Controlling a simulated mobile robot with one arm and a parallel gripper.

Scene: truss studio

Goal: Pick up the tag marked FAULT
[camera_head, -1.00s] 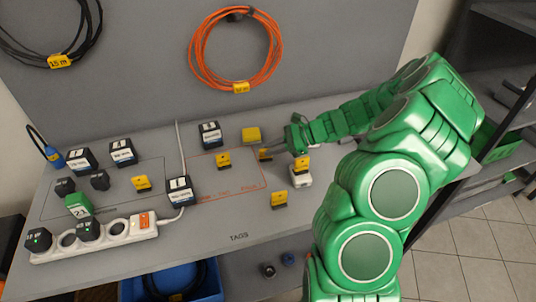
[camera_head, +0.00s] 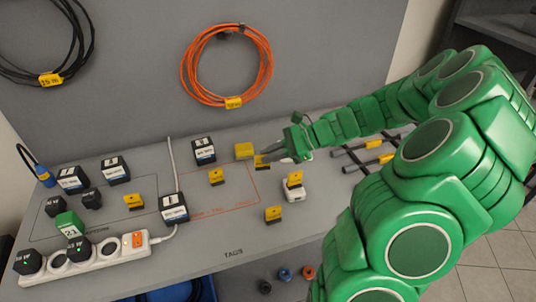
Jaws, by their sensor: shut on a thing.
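My green arm reaches in from the right, and my gripper (camera_head: 272,154) is low over the back of the table. It is shut on a small yellow tag with a dark base (camera_head: 262,162), which shows at the fingertips. The writing on this tag is too small to read, so I cannot tell whether it says FAULT. Similar yellow tags stand to its left (camera_head: 217,176), in front of it (camera_head: 273,214), on a small white object (camera_head: 294,180) and at the far left (camera_head: 134,201).
A yellow block (camera_head: 244,150) stands just left of the gripper. Black adapters with labels (camera_head: 203,151) and a white power strip (camera_head: 85,255) occupy the left. Orange cable (camera_head: 228,102) hangs on the back panel. The table's front right is clear.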

